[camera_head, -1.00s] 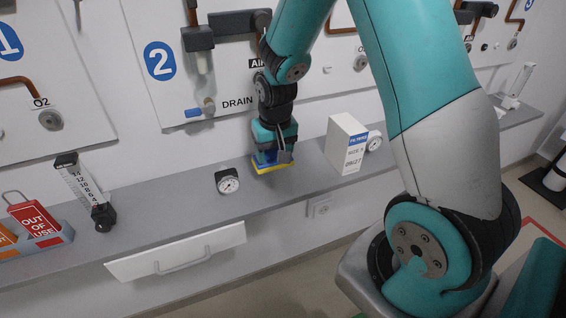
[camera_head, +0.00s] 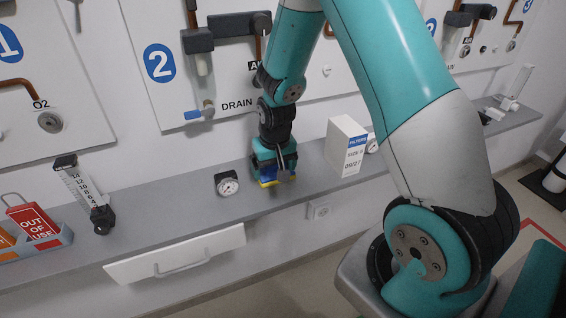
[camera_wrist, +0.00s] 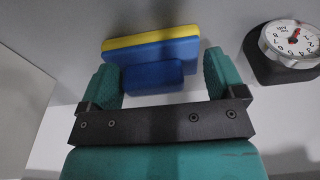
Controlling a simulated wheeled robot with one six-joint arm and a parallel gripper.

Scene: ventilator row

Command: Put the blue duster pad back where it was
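The blue duster pad (camera_head: 268,180) has a yellow underside and sits at the shelf surface below my gripper, right of the round gauge. In the wrist view the pad (camera_wrist: 165,52) shows its blue grip block between my two teal fingers. My gripper (camera_head: 274,174) points down over the pad. In the wrist view my gripper (camera_wrist: 160,78) is open around the block, with a clear gap at the right finger; the left finger is close to the block. The pad's far side is partly hidden in the head view.
The grey shelf (camera_head: 150,205) runs along the wall. A round gauge (camera_head: 227,184) stands left of the pad and a white filter box (camera_head: 345,147) stands right. A flowmeter (camera_head: 88,195) and red tag holder (camera_head: 35,222) are farther left. Shelf between flowmeter and gauge is clear.

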